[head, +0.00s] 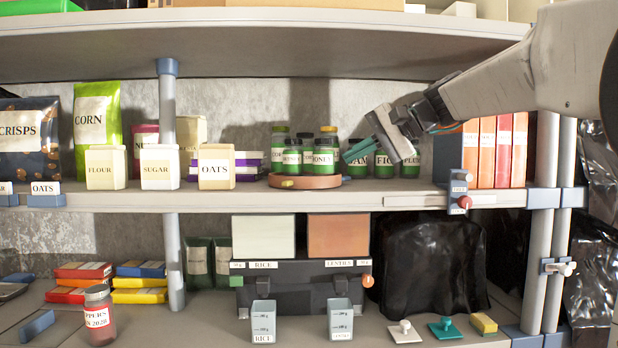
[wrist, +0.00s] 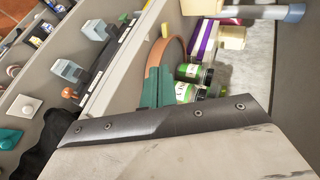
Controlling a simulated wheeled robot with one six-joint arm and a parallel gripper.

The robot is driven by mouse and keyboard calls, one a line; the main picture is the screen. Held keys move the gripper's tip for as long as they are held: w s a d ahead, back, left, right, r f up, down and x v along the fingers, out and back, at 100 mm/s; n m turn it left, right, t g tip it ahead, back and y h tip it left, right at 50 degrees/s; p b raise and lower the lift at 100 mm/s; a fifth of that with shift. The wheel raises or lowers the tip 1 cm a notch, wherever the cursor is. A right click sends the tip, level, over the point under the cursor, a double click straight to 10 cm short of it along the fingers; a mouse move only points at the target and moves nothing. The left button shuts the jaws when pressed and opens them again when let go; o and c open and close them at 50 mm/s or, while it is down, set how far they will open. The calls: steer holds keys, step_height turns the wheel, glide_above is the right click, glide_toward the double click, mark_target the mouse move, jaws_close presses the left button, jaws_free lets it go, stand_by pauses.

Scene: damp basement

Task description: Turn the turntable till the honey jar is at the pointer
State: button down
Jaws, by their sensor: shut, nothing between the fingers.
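The turntable (head: 318,182) is a low reddish-brown disc on the middle shelf; its curved edge also shows in the wrist view (wrist: 154,62). My gripper (head: 357,152) is shut and empty, with teal fingers just right of the honey jar. In the wrist view the fingers (wrist: 154,90) overlap the disc's edge; contact is unclear.
Flour, sugar and oats (head: 216,167) boxes stand left of the turntable. More green jars (head: 384,166) stand close on its right, partly behind my gripper, then orange-red books or boxes (head: 487,150). A post (head: 167,110) rises at left. The upper shelf (head: 270,42) hangs overhead.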

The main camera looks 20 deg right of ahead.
steer(key=s+g, duration=0.1)
glide_toward(291, 184)
step_height(291, 184, down, 3)
steer(key=shift+m+y, duration=0.3)
steer(key=shift+m, duration=0.1)
steer(key=w+a, duration=0.3)
steer(key=shift+a+f, duration=0.2)
steer(key=shift+f, duration=0.1)
steer(key=shift+w+a, duration=0.3)
steer(key=shift+a, duration=0.05)
